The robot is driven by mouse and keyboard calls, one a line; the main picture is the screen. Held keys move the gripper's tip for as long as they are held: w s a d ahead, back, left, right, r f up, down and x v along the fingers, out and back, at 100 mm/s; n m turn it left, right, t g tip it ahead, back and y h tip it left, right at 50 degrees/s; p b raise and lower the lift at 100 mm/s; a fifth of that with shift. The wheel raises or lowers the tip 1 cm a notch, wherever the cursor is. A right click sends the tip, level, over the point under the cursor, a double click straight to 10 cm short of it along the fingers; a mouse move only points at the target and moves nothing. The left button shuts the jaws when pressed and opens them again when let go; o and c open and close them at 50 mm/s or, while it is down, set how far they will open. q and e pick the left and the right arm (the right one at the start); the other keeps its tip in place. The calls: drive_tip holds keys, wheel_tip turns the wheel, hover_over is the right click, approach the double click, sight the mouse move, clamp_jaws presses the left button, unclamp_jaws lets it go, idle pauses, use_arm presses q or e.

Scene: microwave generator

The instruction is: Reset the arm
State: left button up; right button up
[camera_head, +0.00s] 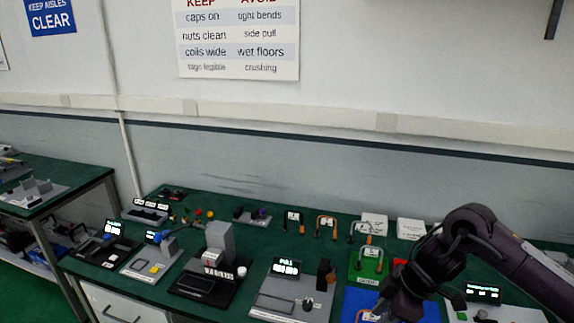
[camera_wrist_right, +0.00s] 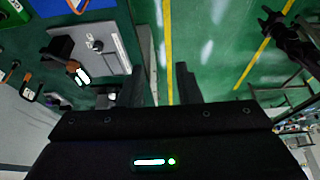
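My right arm (camera_head: 465,245) comes in from the right in the head view and bends down over the front right of the green bench. Its gripper end is low in that view, near the blue mat (camera_head: 358,300), and its fingers are hard to make out there. In the right wrist view my right gripper (camera_wrist_right: 163,65) has two dark fingers apart, with nothing between them. A dark jointed shape (camera_wrist_right: 285,35) at the upper right of the wrist view looks like my left arm; its finger state is unclear. The left arm does not show in the head view.
The green bench (camera_head: 260,233) carries several devices, including a grey block unit (camera_head: 220,240), a panel with a lit display (camera_head: 287,267) and a green board (camera_head: 366,262). Cable loops and white boxes (camera_head: 410,228) stand behind. Another bench (camera_head: 75,175) is at left. Open green floor (camera_wrist_right: 220,50) shows beyond the bench.

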drive_tip(key=w+a+f+m+t+y+b, duration=0.1)
drive_tip(key=w+a+f+y+b, duration=0.2)
drive_tip(key=f, duration=0.6)
drive_tip(key=w+a+f+m+t+y+b, duration=0.1)
drive_tip(key=w+a+f+b, duration=0.2)
drive_tip(key=f, duration=0.6)
drive_tip(key=s+d+f+m+t+h+b, duration=0.1)
drive_tip(key=s+f+m+b, duration=0.15)
drive_tip(key=f, duration=0.95)
drive_tip(key=s+f+m+t+h+b, duration=0.1)
drive_tip(key=s+f+m+t, duration=0.15)
drive_tip(key=f, duration=0.85)
drive_tip(key=s+d+f+m+g+h+b, duration=0.2)
drive_tip(key=s+d+f, duration=0.2)
drive_tip(key=s+f, duration=0.9)
drive_tip(key=s+d+f+m+g+h+b, duration=0.2)
drive_tip(key=s+d+f+m+h, duration=0.1)
drive_tip(key=s+f, duration=1)
use_arm(q)
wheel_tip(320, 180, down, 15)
drive_tip(key=b, duration=0.1)
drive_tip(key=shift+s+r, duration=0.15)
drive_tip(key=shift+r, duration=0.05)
use_arm(e)
drive_tip(key=s+d+f+g+h, duration=0.1)
drive_tip(key=s+f, duration=0.2)
drive_tip(key=s, duration=1.2)
drive_tip(key=shift+s+d+f+g, duration=0.2)
drive_tip(key=shift+s+d+g, duration=0.05)
drive_tip(key=shift+s+g, duration=0.1)
